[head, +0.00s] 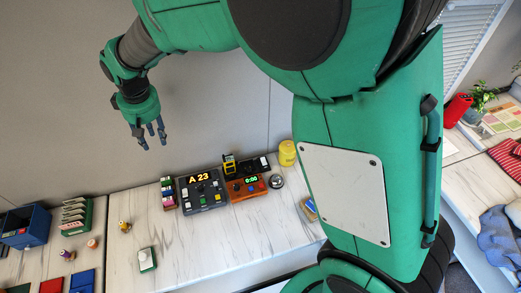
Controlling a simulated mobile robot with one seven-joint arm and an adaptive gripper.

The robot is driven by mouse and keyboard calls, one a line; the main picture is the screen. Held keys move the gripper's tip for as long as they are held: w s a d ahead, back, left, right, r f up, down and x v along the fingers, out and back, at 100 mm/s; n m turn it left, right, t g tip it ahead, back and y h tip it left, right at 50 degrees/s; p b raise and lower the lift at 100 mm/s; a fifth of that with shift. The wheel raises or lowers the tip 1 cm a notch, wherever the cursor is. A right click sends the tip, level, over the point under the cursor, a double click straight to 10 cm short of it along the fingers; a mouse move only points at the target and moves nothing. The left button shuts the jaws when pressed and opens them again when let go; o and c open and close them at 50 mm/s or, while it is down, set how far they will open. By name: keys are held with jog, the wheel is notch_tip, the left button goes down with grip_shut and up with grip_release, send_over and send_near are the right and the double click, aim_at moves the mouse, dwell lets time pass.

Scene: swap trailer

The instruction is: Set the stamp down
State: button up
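My gripper (150,137) hangs in the air in front of the wall panel, high above the counter, with its fingers pointing down. The fingers look spread, and I see nothing between them. Several small stamp-like pieces with knob handles stand on the counter: a tan one (124,227), a pinkish one (92,244) and a wooden one (67,255). They stand below and to the left of my gripper, apart from it. They are too small for me to tell which is the task's stamp.
Blue (83,281) and red (52,286) pads lie at front left. A blue bin (25,228) and a green rack (76,216) stand behind. A white-topped green item (147,260), a control panel (203,190), an orange timer box (248,187) and a yellow cup (287,153) occupy the counter (195,238).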

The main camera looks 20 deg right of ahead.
jog(key=s+d+r+m+t, duration=0.1)
jog(key=s+d+r+m, duration=0.1)
jog(key=s+d+r, duration=0.6)
jog(key=s+d+r+m+t, duration=0.15)
jog(key=d+r, duration=0.25)
jog(key=d, duration=0.8)
jog(key=s+d+m, duration=0.2)
jog(key=s+d, duration=0.5)
jog(key=s, duration=0.3)
jog(key=s+d+r+m+t+h, duration=0.1)
jog(key=s+d+m, duration=0.1)
jog(key=s+d, duration=0.5)
jog(key=s, duration=0.3)
jog(key=shift+d, duration=0.25)
jog(key=shift+f+b, duration=1.8)
jog(key=shift+b, duration=0.05)
